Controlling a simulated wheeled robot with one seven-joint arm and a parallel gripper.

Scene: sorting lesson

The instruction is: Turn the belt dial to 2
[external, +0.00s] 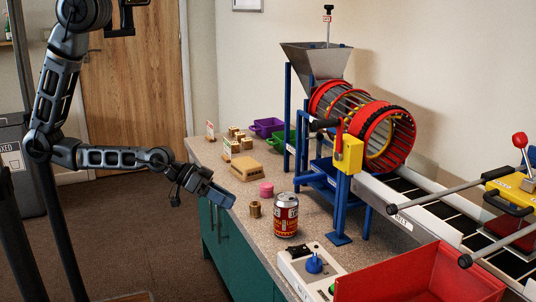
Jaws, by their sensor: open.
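A white control box (297,272) stands at the counter's front edge, bottom centre. A blue knob (314,264), which looks like the belt dial, sits on its top; its numbers are too small to read. A black part and a green button also show on the box. My gripper (228,202) is open and empty over the counter's front edge, left of a soda can and well apart from the blue knob. The jaws are small in this view.
A red tray (420,278) lies right of the box. Behind are the drum machine (362,125) and the conveyor belt (455,218).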

